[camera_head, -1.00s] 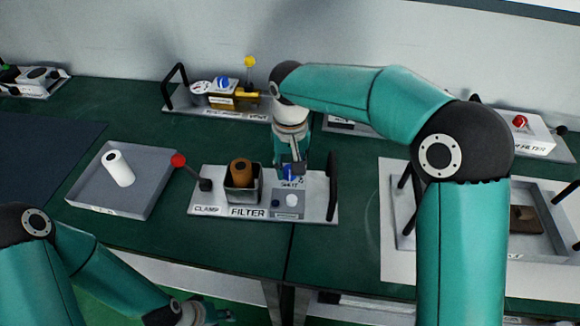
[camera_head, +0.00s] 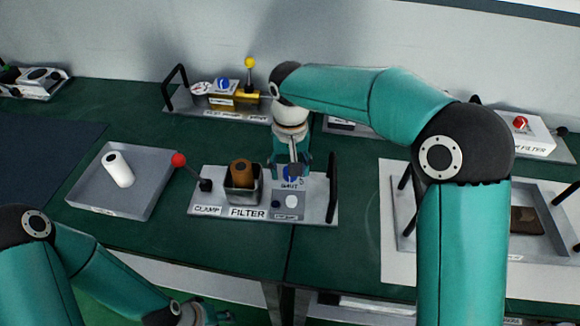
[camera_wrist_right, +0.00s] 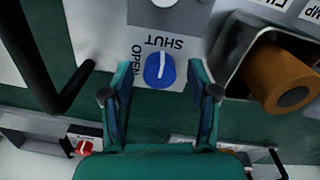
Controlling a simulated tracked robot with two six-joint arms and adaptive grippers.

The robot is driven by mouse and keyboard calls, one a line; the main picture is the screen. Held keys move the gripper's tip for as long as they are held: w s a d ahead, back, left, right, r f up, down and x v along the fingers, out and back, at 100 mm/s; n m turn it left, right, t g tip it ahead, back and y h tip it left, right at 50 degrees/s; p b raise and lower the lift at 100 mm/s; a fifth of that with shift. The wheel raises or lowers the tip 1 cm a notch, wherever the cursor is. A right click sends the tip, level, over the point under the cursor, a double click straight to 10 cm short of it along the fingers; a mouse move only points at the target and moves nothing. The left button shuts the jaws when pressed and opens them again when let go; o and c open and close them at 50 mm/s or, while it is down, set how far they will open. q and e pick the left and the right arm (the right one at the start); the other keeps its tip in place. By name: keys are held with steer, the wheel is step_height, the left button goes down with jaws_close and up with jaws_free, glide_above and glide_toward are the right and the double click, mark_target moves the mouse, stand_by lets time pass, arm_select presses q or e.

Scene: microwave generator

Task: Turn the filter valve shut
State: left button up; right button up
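The filter valve is a round blue knob (camera_head: 291,172) on the grey FILTER plate (camera_head: 318,208). In the right wrist view the knob (camera_wrist_right: 159,72) carries a white mark lying roughly along the line to the SHUT lettering; OPEN is lettered to its left. My right gripper (camera_wrist_right: 160,92) is open, its two fingers standing apart on either side of the knob, with visible gaps. In the head view the right gripper (camera_head: 290,170) is over the valve. My left gripper (camera_head: 205,314) is at the bottom edge, partly cut off, and its fingers are unclear.
A brown cylinder (camera_head: 241,173) sits in a metal holder beside the valve. A red-balled clamp lever (camera_head: 179,160) stands left of it, a black handle (camera_head: 333,188) right. A grey tray (camera_head: 88,190) holds a white cylinder (camera_head: 118,169). Another device with a yellow-topped lever (camera_head: 250,63) stands behind.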

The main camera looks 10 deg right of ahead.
step_height(320, 180, up, 12)
stand_by(0.6)
steer(key=shift+a+f, duration=0.1)
stand_by(0.4)
